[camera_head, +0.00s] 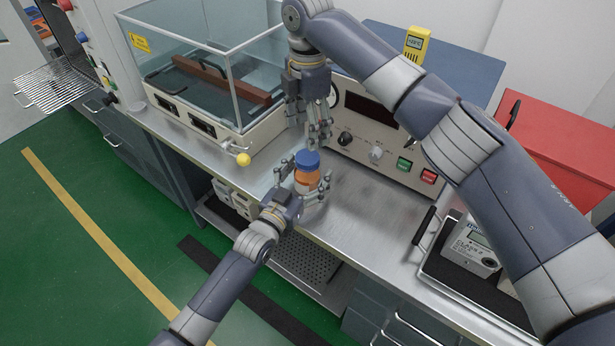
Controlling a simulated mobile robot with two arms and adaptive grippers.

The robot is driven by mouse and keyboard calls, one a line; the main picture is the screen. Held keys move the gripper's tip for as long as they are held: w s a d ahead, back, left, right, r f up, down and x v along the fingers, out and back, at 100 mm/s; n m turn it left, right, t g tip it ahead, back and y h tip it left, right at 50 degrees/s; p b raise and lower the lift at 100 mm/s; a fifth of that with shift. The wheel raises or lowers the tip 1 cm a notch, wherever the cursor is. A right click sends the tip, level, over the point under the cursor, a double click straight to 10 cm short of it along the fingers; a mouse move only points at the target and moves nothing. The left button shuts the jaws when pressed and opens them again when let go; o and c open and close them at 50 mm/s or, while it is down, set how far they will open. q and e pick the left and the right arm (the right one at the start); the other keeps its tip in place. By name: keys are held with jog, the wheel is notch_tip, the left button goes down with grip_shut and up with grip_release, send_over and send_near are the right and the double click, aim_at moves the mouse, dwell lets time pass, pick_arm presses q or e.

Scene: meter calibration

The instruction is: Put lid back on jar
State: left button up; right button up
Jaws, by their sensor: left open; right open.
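An orange jar (307,178) stands upright at the front edge of the metal bench. A blue lid (307,160) sits on top of the jar; I cannot tell whether it is fully seated. My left gripper (309,172) is open, with its fingers on either side of the jar; contact is unclear. My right gripper (319,140) is open and empty, pointing down, behind and slightly above the lid, apart from it.
A glass-walled tank (190,60) stands behind left, with a yellow-knobbed lever (243,159). A control panel (385,150) with knobs and buttons is behind right. A meter (470,246) lies in a black tray at the right. The bench (365,215) right of the jar is clear.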

aim_at(308, 157)
pick_arm(q)
grip_shut()
pick_arm(e)
jog(key=shift+n, duration=2.2)
jog(key=shift+f, duration=0.1)
jog(key=shift+f, duration=3.95)
jog(key=shift+c, duration=0.5)
jog(key=c, duration=1)
